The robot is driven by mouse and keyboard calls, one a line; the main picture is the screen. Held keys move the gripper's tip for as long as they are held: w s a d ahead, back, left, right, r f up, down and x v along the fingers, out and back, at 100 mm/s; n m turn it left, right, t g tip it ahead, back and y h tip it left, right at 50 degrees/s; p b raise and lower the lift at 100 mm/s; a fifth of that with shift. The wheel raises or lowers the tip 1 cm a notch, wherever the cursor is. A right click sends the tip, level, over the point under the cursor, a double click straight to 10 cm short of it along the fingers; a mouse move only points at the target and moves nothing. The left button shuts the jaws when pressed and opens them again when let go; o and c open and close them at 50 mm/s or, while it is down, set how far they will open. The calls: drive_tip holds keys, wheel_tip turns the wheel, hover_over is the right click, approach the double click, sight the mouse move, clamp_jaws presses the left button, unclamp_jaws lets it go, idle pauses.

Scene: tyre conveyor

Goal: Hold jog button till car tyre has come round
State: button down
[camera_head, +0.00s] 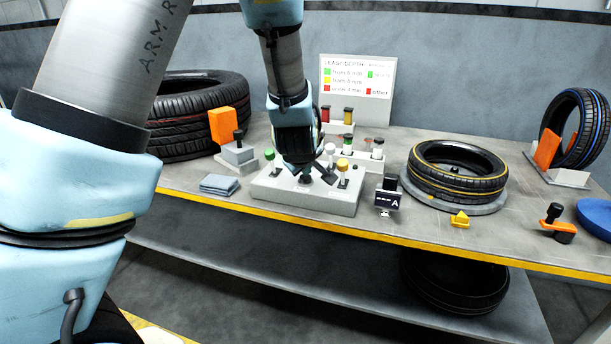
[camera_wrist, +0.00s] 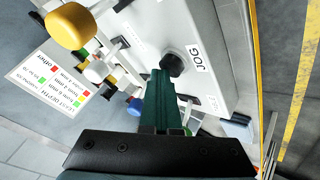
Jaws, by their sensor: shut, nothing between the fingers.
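The grey control box (camera_head: 300,200) stands on the bench. In the wrist view, its black button (camera_wrist: 173,64) sits beside the printed word JOG. My gripper (camera_wrist: 161,74) is shut and empty, its green fingertips at the near edge of this button. I cannot tell whether they touch it or whether it is pressed. In the head view, my gripper (camera_head: 305,176) points down at the box and hides part of its top. A tyre with a yellow stripe (camera_head: 457,188) lies flat on a round grey plate (camera_head: 448,205) to the right.
A large red-striped tyre (camera_head: 183,140) is at the left, a blue-striped tyre (camera_head: 592,140) stands at the right, and another tyre (camera_head: 455,290) is below the bench. White (camera_head: 330,149) and yellow (camera_head: 342,164) knobs rise close to my gripper. A small display marked A (camera_head: 387,200) stands beside the box.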

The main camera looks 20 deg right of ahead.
sight(305, 179)
drive_tip(key=shift+r+p, duration=0.8)
drive_tip(key=shift+r, duration=0.15)
wheel_tip(305, 179, up, 5)
drive_tip(key=p, duration=0.4)
drive_tip(key=shift+a, duration=0.1)
idle(0.6)
drive_tip(key=s+a+m+g+y, duration=0.3)
drive_tip(key=a+g, duration=0.1)
drive_tip(key=a, duration=2.2)
drive_tip(key=s+a+r+m+g+y, duration=0.1)
drive_tip(key=s+a+g, duration=0.1)
drive_tip(key=s+a, duration=0.4)
drive_tip(key=a, duration=0.4)
drive_tip(key=shift+s+r+y, duration=0.2)
drive_tip(key=shift+s+y, duration=0.1)
drive_tip(key=shift+s, duration=0.1)
